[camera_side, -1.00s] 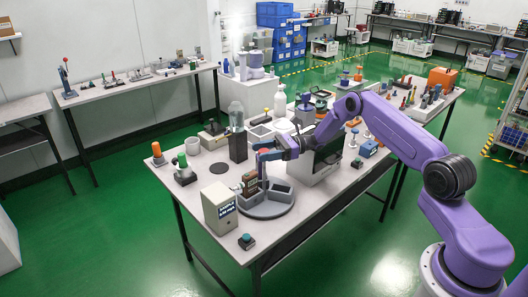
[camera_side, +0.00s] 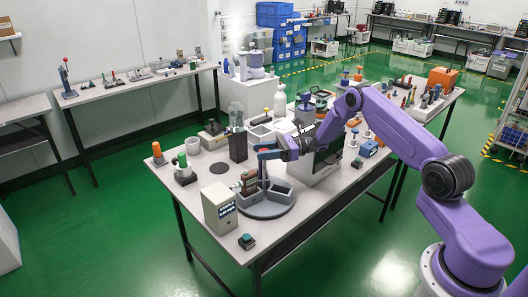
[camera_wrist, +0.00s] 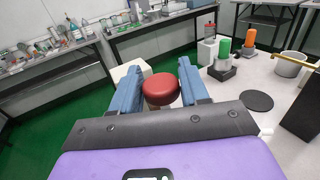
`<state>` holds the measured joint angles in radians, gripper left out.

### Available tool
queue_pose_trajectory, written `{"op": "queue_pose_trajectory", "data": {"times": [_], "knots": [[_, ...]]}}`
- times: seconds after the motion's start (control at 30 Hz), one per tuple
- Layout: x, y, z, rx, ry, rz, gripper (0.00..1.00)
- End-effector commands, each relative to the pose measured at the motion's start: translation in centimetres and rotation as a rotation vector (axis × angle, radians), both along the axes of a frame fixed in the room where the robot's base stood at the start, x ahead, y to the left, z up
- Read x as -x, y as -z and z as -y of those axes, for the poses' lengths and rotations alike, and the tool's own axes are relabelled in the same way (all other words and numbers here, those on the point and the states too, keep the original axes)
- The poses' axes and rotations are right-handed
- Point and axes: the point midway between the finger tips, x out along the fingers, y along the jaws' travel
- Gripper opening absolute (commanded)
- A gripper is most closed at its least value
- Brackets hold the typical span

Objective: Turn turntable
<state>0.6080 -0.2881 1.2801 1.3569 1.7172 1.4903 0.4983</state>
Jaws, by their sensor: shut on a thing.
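The turntable (camera_side: 266,210) is a round grey base with raised compartments near the table's front. A post rises from its middle with a red knob on top. In the wrist view the round red knob (camera_wrist: 160,89) sits between my two blue fingers. My gripper (camera_side: 268,152) is shut on the red knob above the turntable. A small rack with brown and orange parts (camera_side: 249,182) stands on the turntable's left side. The post is mostly hidden under the knob in the wrist view.
A cream box with a display (camera_side: 219,207) stands close to the turntable's left. A small teal-topped button (camera_side: 246,241) is in front. A dark box (camera_side: 238,148) and a grey-white machine (camera_side: 318,168) stand behind. A flat dark disc (camera_wrist: 257,101) lies on the table.

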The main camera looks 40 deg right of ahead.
Motion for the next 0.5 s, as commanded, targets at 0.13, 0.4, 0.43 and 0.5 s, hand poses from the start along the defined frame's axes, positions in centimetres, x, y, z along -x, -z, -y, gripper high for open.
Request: {"op": "queue_pose_trajectory", "data": {"times": [0.13, 0.4, 0.43, 0.5], "knots": [[0.08, 0.0, -0.04, -0.002, 0.069, -0.006, 0.0], [0.08, -0.01, -0.03, -0.001, 0.204, -0.004, 0.0], [0.09, 0.0, -0.05, -0.002, 0.219, -0.005, 0.0], [0.09, 0.02, 0.01, -0.002, 0.255, -0.005, 0.0]]}}
